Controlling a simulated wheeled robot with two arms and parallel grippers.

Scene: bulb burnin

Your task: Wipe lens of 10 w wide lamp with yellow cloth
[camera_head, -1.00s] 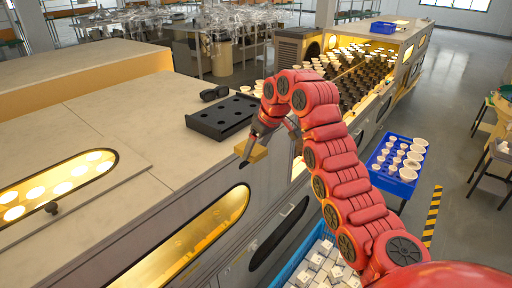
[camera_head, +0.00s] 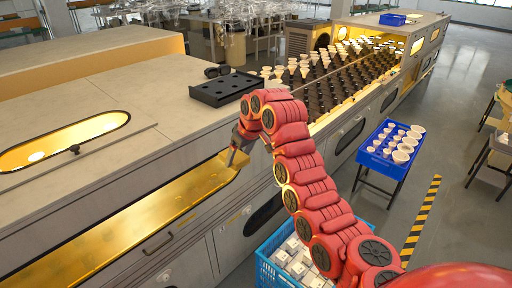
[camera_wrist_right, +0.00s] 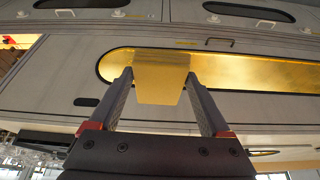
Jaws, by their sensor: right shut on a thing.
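My right gripper (camera_head: 236,150) is shut on the yellow cloth (camera_wrist_right: 160,80), which hangs as a folded pad between the two fingers in the right wrist view. In the head view the gripper and cloth are in front of the long gold-lit window of the machine, and the cloth blends with that window's colour. Many lamps (camera_head: 335,75) stand in rows on the lit machine bed at the back. I cannot tell which lamp is the 10 w wide one. My left gripper is not in view.
A black tray with round holes (camera_head: 222,88) lies on the machine top (camera_head: 110,85). A blue tray of white lamps (camera_head: 373,160) stands on a stand at the right. A blue crate (camera_head: 268,272) of white boxes is below my right arm. Grey floor is open at the right.

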